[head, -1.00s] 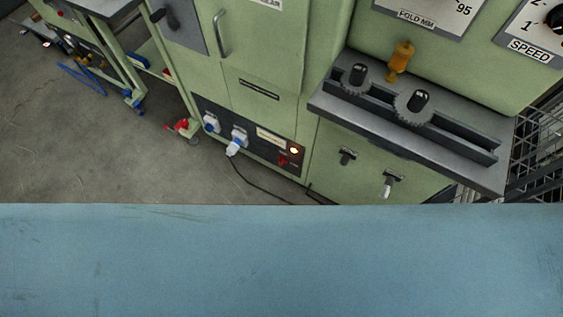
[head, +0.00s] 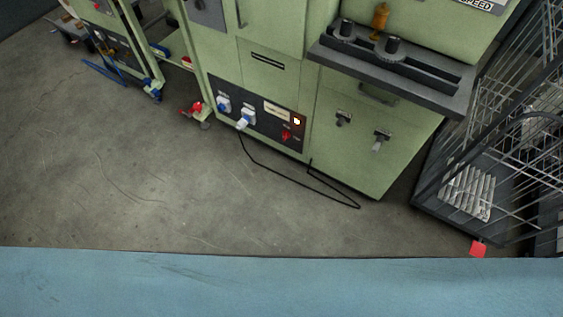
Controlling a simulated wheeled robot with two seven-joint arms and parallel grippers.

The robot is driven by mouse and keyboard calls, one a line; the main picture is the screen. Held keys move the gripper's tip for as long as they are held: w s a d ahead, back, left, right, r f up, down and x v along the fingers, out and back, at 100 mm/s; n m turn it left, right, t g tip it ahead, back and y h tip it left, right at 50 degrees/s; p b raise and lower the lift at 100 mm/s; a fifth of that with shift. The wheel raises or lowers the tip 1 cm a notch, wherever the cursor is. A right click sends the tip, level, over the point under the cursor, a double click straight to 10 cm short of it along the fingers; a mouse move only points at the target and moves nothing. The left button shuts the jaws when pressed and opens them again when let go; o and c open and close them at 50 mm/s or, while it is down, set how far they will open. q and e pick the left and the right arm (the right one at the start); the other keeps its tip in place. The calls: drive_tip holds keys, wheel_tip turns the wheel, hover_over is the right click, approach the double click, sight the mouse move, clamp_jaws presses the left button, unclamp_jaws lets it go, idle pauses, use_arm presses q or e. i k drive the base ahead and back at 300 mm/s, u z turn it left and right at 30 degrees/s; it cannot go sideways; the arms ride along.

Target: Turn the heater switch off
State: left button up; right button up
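A dark electrical panel (head: 262,131) sits low on the front of the green machine (head: 335,152). On its right side a small round lamp (head: 297,121) glows orange-white. Below the lamp is a small red switch (head: 287,135), with red marks beside it; its label and position are too small to read. A pale label plate (head: 276,111) is left of the lamp. Two blue and white sockets are on the panel's left, and a white plug (head: 243,122) is in the right one. Neither of my grippers shows in the head view.
A black cable (head: 290,180) runs from the plug along the concrete floor. A wire cage cart (head: 480,150) stands at the right. A dark ledge (head: 445,98) juts from the machine. A blue surface (head: 280,285) fills the near edge; floor beyond is mostly clear.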

sight(285, 134)
drive_tip(key=u, duration=1.35)
drive_tip(key=i, duration=1.05)
drive_tip(key=z, duration=0.9)
drive_tip(key=i, duration=0.75)
drive_tip(key=z, duration=0.9)
